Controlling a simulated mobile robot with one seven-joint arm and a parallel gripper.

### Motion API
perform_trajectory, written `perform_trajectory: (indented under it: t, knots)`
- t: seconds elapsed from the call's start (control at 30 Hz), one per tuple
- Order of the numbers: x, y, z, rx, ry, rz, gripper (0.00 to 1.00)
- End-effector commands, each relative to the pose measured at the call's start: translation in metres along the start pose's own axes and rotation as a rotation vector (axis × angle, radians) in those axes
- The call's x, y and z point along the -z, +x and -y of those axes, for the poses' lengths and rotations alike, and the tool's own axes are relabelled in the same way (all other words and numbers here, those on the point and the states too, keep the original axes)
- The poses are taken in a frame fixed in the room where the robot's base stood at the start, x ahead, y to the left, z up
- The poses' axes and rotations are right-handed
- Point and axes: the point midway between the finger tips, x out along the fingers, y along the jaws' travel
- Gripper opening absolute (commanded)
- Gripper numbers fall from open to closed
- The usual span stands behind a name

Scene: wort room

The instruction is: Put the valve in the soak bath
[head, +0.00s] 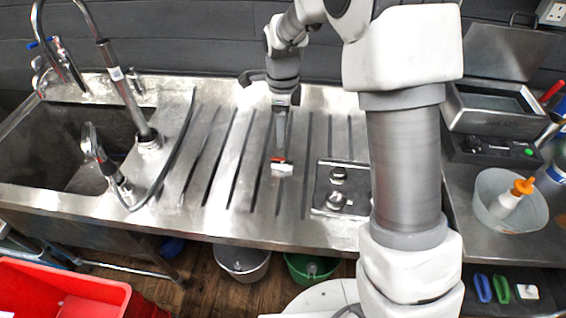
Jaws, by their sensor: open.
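My gripper (281,163) hangs pointing down over the ridged steel drainboard, in the middle of the head view. It shows nearly edge-on, with a red and white part at its lower end. It is open; I see no object clearly held. Two small round metal fittings (338,198) sit on a square steel tray (322,205) just right of the gripper; one may be the valve, but I cannot tell. A rectangular steel bath (487,125) with a raised lid, at the far right, looks like the soak bath. My arm hides part of the counter between them.
A sink (35,135) with taps and a looping hose (168,175) lies left. A white tub (487,215) holding an orange-topped bottle (508,198) stands in front of the bath. A red crate (60,280) and two buckets are below the counter. The drainboard's left part is mostly clear.

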Motion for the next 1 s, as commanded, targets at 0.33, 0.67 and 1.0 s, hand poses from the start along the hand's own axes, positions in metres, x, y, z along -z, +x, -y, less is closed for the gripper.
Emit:
perform_trajectory:
  t: [0.33,0.67,1.0]
  knots:
    - [0.0,0.066,0.0,-0.001,0.0,0.0,0.75]
    - [-0.001,0.096,0.001,-0.003,0.0,0.0,0.75]
    - [-0.002,0.127,0.002,0.001,0.0,0.001,0.75]
